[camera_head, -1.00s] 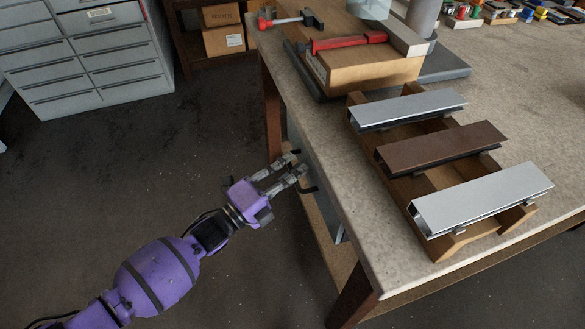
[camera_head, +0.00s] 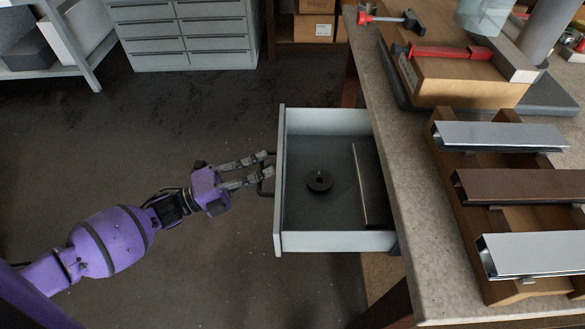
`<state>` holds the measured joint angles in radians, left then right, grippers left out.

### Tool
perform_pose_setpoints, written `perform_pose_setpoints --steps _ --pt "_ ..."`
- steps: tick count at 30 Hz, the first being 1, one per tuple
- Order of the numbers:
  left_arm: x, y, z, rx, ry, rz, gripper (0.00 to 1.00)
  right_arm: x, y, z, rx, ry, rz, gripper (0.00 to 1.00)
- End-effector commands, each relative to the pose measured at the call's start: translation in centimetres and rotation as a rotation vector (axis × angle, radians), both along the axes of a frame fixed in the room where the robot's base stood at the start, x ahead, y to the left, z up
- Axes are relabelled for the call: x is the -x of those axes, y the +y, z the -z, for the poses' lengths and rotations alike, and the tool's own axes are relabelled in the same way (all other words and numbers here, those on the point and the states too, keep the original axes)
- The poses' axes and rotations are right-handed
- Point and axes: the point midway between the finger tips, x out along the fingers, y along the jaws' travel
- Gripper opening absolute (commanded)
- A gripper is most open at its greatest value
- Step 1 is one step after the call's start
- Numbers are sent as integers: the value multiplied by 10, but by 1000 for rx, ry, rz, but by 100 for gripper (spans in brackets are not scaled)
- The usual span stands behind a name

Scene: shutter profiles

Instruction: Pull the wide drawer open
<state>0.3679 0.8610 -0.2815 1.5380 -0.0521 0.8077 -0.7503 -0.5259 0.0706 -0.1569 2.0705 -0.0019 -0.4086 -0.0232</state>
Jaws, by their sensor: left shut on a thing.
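The wide drawer (camera_head: 335,242) is a grey metal drawer under the workbench. It stands well out from the bench's left edge, so its inside shows. A black handle (camera_head: 268,182) sits on its front face. My left gripper (camera_head: 268,167), on a purple arm, is shut on the handle, with its fingers at the drawer's front. Inside the drawer lie a dark round disc (camera_head: 319,181) with a hole and a flat grey plate (camera_head: 369,185) near the bench edge. The drawer's back part is hidden under the bench top. My right gripper is out of view.
A grey cabinet (camera_head: 190,35) stands behind. The floor left of the drawer is clear.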

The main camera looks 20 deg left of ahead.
Motion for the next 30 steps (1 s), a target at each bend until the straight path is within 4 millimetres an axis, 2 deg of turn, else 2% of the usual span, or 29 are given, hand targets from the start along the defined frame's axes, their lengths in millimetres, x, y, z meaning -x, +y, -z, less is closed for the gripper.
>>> perform_pose_setpoints --steps 3,10,15,26,27,30 --pt "7 22 3 -1 7 -3 0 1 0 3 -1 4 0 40" --pt "16 46 2 2 7 -2 0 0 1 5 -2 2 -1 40" --pt "17 53 2 2 6 -2 0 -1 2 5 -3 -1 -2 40" --pt "18 54 1 2 5 -1 0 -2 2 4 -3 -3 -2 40" --pt "18 54 1 2 5 -1 12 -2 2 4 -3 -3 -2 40" --pt "17 54 1 1 5 -1 25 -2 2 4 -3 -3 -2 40"
